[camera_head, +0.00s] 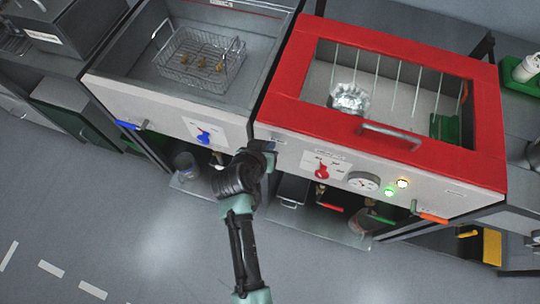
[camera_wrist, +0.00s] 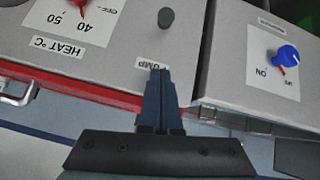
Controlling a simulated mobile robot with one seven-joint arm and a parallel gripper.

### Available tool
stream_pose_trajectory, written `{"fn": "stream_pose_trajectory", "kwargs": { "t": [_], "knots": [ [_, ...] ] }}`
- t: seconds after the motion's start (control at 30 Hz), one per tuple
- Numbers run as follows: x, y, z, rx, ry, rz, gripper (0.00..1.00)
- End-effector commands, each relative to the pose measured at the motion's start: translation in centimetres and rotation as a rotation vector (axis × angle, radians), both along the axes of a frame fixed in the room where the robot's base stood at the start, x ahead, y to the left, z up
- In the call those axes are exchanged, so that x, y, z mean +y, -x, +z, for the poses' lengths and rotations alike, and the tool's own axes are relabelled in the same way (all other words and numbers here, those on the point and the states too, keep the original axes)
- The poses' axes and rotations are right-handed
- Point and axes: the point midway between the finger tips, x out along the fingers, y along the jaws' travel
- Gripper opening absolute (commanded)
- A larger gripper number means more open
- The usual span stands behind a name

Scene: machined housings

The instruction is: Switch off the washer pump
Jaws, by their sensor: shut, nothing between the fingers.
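In the wrist view, a small dark rounded switch (camera_wrist: 166,18) stands out from the grey panel above a PUMP label (camera_wrist: 153,56). My gripper (camera_wrist: 161,74) is shut and empty. Its fingertips overlap the label's edge in the picture, just below the switch; I cannot tell whether they touch the panel. In the head view, my gripper (camera_head: 270,150) is at the left end of the front panel of the red-lidded washer (camera_head: 290,105). It covers part of that area, and I cannot make out the switch clearly there.
A red heat knob (camera_head: 322,170), gauge (camera_head: 364,182), lit green lamp (camera_head: 389,191) and lit amber lamp (camera_head: 403,182) are to the right. The neighbouring basin's blue knob (camera_head: 204,137) is to the left. Red-handled valve (camera_head: 330,206) sits below. The floor in front is clear.

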Motion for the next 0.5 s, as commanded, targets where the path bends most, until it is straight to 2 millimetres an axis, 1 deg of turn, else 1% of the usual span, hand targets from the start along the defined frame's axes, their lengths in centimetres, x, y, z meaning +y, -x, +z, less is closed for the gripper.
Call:
{"fn": "stream_pose_trajectory", "kwargs": {
  "t": [0.07, 0.1, 0.2, 0.3, 0.5],
  "knots": [
    [-0.4, -0.8, -0.9, 0.001, 0.001, -0.001, 0.00],
    [-0.4, -0.7, -1.4, 0.004, 0.001, -0.001, 0.00],
    [-0.4, 0.4, -2.6, 0.005, 0.001, 0.001, 0.00],
    [-0.4, 1.0, -3.5, 0.002, 0.000, 0.000, 0.00],
    [-0.4, 1.4, -4.3, 0.000, -0.001, 0.001, 0.00]
  ]
}}
